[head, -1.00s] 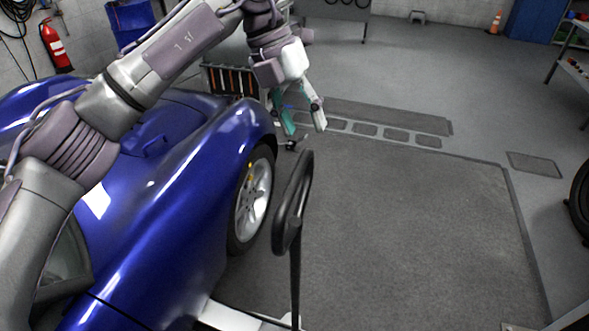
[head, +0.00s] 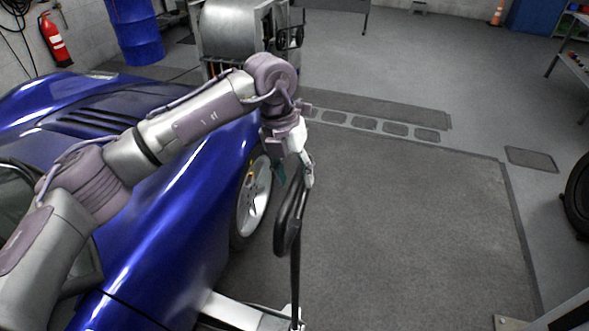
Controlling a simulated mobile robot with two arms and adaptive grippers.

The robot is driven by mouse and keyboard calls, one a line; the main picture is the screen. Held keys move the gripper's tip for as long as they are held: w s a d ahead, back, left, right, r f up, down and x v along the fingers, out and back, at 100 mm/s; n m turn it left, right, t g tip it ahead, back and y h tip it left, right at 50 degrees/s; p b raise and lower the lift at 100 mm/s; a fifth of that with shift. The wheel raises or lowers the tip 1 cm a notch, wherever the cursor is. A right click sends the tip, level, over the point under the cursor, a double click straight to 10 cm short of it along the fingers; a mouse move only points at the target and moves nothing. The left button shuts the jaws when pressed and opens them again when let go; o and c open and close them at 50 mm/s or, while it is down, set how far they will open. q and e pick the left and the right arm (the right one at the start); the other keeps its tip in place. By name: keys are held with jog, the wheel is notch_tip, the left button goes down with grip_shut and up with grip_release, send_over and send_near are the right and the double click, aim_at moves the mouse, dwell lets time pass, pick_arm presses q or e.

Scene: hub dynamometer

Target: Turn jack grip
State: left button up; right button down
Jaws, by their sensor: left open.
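The jack grip (head: 283,234) is a black loop-shaped handle on top of a thin dark upright shaft (head: 296,277), beside the blue car's front wheel. My left gripper (head: 293,182) is open and points down at the upper end of the grip. One finger shows near the top of the grip, and a teal part of the gripper shows to its left. I cannot tell whether the fingers touch the grip. My right gripper is not in view.
The blue car (head: 170,225) fills the left side, with its front wheel (head: 253,197) close to the grip. A silver machine (head: 240,30) stands behind. A grey floor plate (head: 420,225) lies clear to the right. A dark tyre (head: 580,195) is at the right edge.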

pick_arm(q)
jog(key=shift+f, duration=0.35)
grip_shut()
jog(key=shift+d, duration=0.15)
